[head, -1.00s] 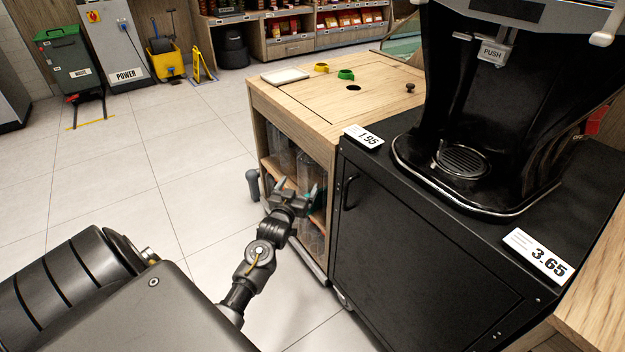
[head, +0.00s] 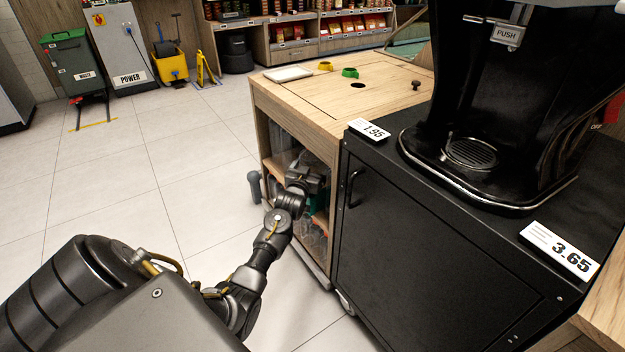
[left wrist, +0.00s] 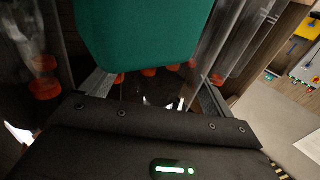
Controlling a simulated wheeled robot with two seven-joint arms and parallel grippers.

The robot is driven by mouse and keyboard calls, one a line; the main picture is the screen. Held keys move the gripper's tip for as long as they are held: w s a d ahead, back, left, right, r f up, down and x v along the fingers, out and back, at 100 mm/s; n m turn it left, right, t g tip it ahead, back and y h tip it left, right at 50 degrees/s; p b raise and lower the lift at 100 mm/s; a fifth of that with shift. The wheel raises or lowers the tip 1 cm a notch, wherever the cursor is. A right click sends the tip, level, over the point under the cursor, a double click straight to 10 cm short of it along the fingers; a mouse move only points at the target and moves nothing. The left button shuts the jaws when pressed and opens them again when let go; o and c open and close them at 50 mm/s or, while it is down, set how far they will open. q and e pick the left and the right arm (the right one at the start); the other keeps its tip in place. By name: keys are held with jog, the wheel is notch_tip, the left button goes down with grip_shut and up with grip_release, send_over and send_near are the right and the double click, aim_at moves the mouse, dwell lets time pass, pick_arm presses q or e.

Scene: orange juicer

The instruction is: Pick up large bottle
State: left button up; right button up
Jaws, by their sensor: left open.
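My left gripper (head: 310,178) reaches into the open front of the wooden cabinet, at the shelf with clear bottles (head: 281,142). In the left wrist view its two fingers are spread, with a green object (left wrist: 137,35) between and beyond them. This may be the cap or another part of a large bottle; its full shape is cut off. I cannot tell whether the fingers touch it. Clear bottles with orange caps (left wrist: 45,88) show on both sides in the left wrist view. My wrist hides much of the shelf in the head view. My right gripper is not in view.
The wooden cabinet (head: 290,97) has a shelf and side walls around the gripper. A black cabinet (head: 420,255) with a juicer (head: 500,110) stands close on the right. A grey handle (head: 254,187) sticks out at the left. The tiled floor (head: 130,200) is clear.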

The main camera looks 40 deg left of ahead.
pick_arm(q)
jog(key=shift+w+a, duration=0.1)
jog(key=shift+w, duration=0.1)
jog(key=c, duration=0.8)
jog(key=shift+o, duration=0.2)
